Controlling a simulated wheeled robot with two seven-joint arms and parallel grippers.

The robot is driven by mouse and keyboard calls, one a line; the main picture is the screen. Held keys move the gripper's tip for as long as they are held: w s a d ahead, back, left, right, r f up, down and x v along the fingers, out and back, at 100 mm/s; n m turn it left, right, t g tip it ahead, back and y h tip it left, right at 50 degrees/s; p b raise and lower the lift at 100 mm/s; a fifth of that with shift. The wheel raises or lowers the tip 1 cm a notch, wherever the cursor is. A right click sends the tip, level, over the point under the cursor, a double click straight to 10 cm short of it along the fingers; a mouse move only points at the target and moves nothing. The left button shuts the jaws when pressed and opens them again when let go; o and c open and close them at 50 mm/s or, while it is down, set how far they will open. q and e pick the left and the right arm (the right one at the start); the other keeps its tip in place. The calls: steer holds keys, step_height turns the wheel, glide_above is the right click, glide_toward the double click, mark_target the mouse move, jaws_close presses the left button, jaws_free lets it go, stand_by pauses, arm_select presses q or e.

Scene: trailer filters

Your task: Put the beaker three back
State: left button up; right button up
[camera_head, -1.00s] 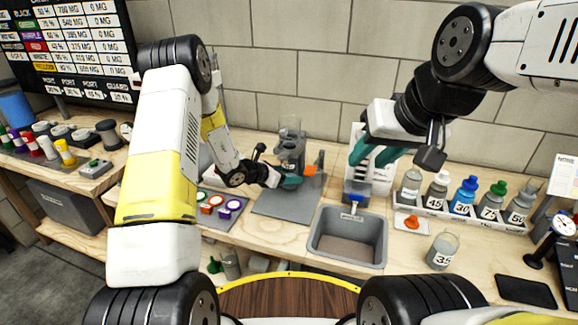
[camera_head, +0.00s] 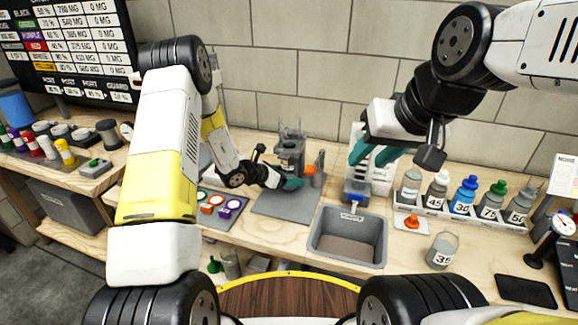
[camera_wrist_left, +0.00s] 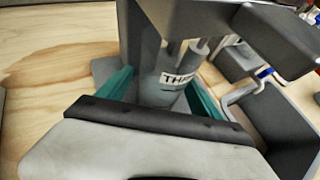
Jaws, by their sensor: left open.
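A grey-looking beaker with a white label reading "THR…" (camera_wrist_left: 163,88) shows in the left wrist view, its lettering partly cut off. It stands under the grey head of a stand (camera_head: 290,150). My left gripper (camera_head: 292,183) is at the stand's foot. Its teal fingers (camera_wrist_left: 160,95) are open, one on each side of the beaker; I cannot tell whether they touch it. In the head view I cannot make out the beaker at the gripper. My right gripper (camera_head: 375,155) hangs in the air above the counter, its teal fingers apart and nothing between them.
A grey sink (camera_head: 347,240) lies right of the grey mat (camera_head: 275,207). A beaker marked 35 (camera_head: 442,250) stands at the front right. A white rack (camera_head: 480,215) holds several bottles. A panel with coloured rings (camera_head: 220,207) lies left of the mat.

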arm_select(q)
steer(key=v, duration=1.2)
steer(key=s+d+r+m+g, duration=0.2)
steer(key=s+r+m, duration=0.6)
steer(key=r, duration=0.1)
steer(key=s+d+r+m+g, duration=0.3)
steer(key=s+r+m, duration=0.45)
steer(key=r, duration=0.25)
steer(key=s+a+r+m+t+y, duration=0.1)
steer(key=s+a+r+m+y, duration=0.2)
steer(key=s+a+m, duration=0.2)
steer(key=s+a+r+m+t+y, duration=0.2)
steer(key=s+a+r+m+y, duration=0.1)
steer(key=s+a+m, duration=0.3)
steer(key=shift+s+r+y, duration=0.25)
steer(key=shift+s+y, duration=0.35)
steer(key=shift+s, duration=0.65)
